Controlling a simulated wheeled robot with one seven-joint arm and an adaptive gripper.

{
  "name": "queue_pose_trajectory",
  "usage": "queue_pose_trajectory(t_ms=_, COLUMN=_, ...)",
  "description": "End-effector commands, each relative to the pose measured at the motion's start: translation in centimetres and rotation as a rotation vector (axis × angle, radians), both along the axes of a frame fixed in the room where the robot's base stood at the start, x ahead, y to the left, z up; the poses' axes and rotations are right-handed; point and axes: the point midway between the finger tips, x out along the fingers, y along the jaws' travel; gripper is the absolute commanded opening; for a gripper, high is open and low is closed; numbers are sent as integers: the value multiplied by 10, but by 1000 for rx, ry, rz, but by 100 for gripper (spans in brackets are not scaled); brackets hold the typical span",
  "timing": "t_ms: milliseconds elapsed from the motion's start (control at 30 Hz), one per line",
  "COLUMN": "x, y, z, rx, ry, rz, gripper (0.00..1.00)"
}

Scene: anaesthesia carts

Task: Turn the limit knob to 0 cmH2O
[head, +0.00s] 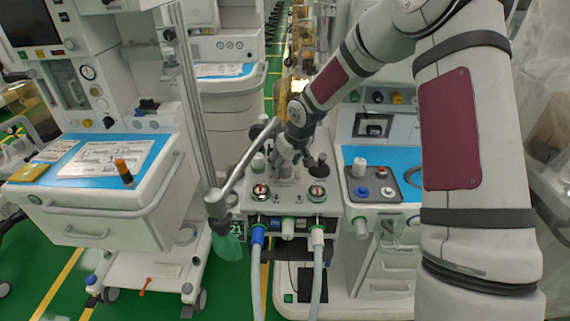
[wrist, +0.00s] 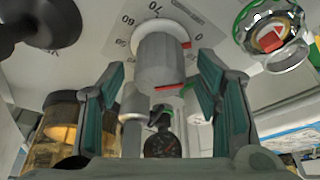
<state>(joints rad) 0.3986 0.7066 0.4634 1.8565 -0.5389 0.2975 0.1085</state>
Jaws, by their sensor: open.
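The limit knob (wrist: 165,62) is a grey faceted cylinder with a red line, in the upper middle of the wrist view. It stands on a pale panel with a printed scale; 60, 70 and 0 are readable around it. A red mark shows at its base on the right, on the side of the 0; the exact setting is unclear. My gripper (wrist: 162,95) is open, with one finger on each side of the knob and visible gaps to both. In the head view my gripper (head: 284,160) is over the centre cart's panel, and I cannot make out the knob there.
A black knob (wrist: 40,22) and a green-rimmed gauge (wrist: 270,36) flank the limit knob. In the head view, two gauges (head: 260,192) sit at the panel's front, with hoses (head: 256,265) below. A cart with a blue top (head: 110,155) stands left.

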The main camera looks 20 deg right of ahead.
Motion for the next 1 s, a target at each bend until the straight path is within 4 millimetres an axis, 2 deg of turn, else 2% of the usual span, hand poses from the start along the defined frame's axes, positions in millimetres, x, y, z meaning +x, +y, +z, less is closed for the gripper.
queue_pose_trajectory(t_ms=167, x=-6, y=-3, z=19, rx=0, ry=-3, rz=-3, gripper=58)
queue_pose_trajectory(t_ms=400, x=-24, y=-9, z=64, rx=-2, ry=-5, rz=-2, gripper=58)
queue_pose_trajectory(t_ms=600, x=-37, y=-12, z=94, rx=-1, ry=-3, rz=-2, gripper=58)
queue_pose_trajectory(t_ms=800, x=-43, y=-13, z=108, rx=0, ry=-1, rz=0, gripper=58)
queue_pose_trajectory(t_ms=1000, x=-44, y=-13, z=110, rx=0, ry=-1, rz=1, gripper=58)
